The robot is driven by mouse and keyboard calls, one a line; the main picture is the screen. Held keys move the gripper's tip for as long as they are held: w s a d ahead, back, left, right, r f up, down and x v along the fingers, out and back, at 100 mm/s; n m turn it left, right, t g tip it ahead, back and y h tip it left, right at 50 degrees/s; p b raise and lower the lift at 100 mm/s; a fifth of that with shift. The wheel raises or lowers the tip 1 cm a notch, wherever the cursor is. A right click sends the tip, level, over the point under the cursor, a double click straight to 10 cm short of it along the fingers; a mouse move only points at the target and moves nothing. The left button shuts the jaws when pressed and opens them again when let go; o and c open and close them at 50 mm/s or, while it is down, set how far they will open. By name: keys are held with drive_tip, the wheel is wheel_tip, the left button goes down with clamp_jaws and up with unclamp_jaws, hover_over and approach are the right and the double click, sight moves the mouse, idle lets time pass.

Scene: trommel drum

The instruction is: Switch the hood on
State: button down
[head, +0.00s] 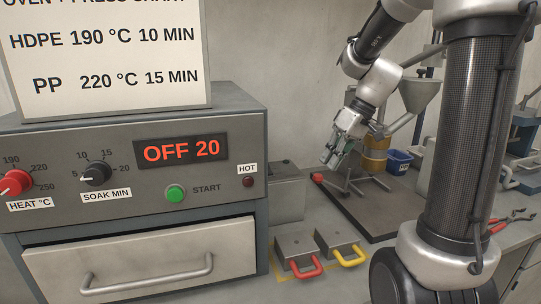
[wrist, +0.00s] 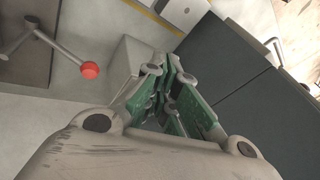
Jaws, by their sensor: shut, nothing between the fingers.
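I cannot make out a hood or a hood switch in either view. My gripper (head: 338,160) is shut and empty, raised above the bench right of the oven and pointing down. In the wrist view its green-padded fingers (wrist: 168,75) are together. A plain grey box (head: 287,193) stands on the bench beside the oven, left of and below my gripper in the head view. I cannot tell what it is for.
The oven (head: 120,170) fills the left, its display reading OFF 20, with a green START button (head: 176,194). Red-handled (head: 307,267) and yellow-handled (head: 350,255) moulds sit in front; a blue bin (head: 398,161) stands behind.

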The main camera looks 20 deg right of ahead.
drive_tip(key=w+a+r+n+t+y, duration=0.1)
drive_tip(key=w+a+r+n+y, duration=0.1)
drive_tip(key=w+n, duration=0.3)
drive_tip(key=w+a+r+n+t+y, duration=0.1)
drive_tip(key=w+a+r+n+y, duration=0.1)
drive_tip(key=w+n, duration=0.4)
drive_tip(key=shift+a+r+n, duration=0.7)
drive_tip(key=shift+r+n, duration=0.45)
drive_tip(key=shift+n, duration=1.55)
drive_tip(key=shift+w, duration=0.1)
drive_tip(key=x, duration=1)
drive_tip(key=shift+r, duration=0.1)
drive_tip(key=shift+w+f, duration=0.3)
drive_tip(key=shift+f, duration=0.3)
drive_tip(key=shift+w+f, duration=0.25)
drive_tip(key=shift+f, duration=0.35)
drive_tip(key=shift+w+f, duration=0.3)
drive_tip(key=shift+f, duration=0.35)
